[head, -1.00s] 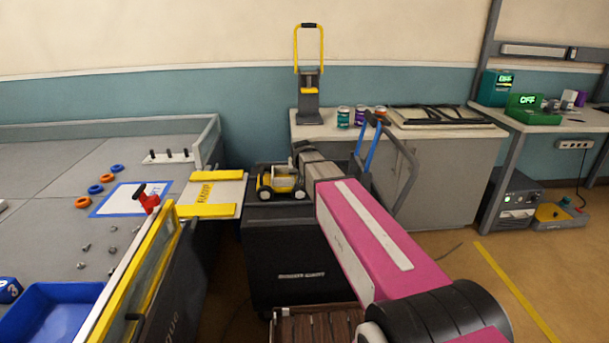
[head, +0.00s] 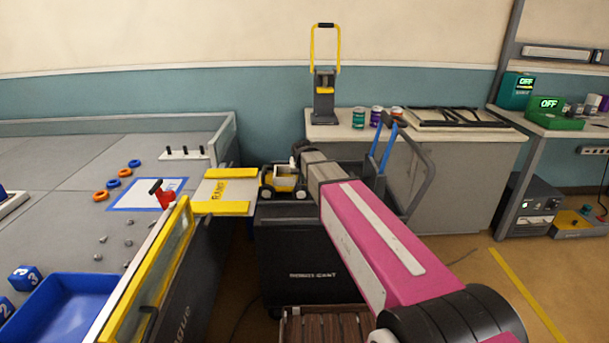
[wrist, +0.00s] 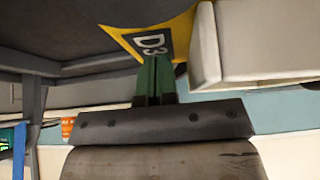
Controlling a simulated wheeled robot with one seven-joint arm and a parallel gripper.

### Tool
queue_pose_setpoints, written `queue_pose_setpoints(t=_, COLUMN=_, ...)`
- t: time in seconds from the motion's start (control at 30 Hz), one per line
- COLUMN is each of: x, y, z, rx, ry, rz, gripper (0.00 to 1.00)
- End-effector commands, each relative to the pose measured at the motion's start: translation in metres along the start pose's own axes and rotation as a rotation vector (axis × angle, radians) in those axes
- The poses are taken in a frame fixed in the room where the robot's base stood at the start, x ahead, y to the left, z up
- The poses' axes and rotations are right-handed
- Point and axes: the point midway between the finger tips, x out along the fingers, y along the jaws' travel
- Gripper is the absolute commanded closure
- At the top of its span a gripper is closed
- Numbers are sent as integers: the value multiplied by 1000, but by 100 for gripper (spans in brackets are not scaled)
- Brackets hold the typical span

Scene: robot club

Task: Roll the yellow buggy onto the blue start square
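The yellow buggy (head: 283,182), with a pale open bed and dark wheels, stands upright on the black cart, its left end at the ramp's right edge. The yellow-sided ramp (head: 222,191) leads left onto the grey table. The start square (head: 126,208) is a white sheet with a blue border on that table. My gripper (head: 296,150) is at the buggy's right end in the head view, partly hidden by my arm. In the wrist view its green fingers (wrist: 155,82) are together, against or very near the buggy's yellow panel marked D3 (wrist: 152,42). Contact is unclear.
A red-and-black clamp-like part (head: 163,195) stands at the square's right side, near the ramp. Orange and blue rings (head: 113,183) lie left of the square. A blue tray (head: 62,305) is at the front. A blue-handled hand truck (head: 388,150) stands right of my arm.

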Motion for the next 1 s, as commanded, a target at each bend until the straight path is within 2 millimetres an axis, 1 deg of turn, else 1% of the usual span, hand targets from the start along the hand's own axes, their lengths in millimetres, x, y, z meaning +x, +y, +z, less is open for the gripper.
queue_pose_setpoints(t=0.03, x=5, y=0, z=5, rx=1, ry=-20, rz=3, gripper=100)
queue_pose_setpoints(t=0.27, x=5, y=-1, z=5, rx=0, ry=-20, rz=3, gripper=100)
queue_pose_setpoints(t=1.0, x=6, y=-45, z=5, rx=0, ry=-20, rz=3, gripper=100)
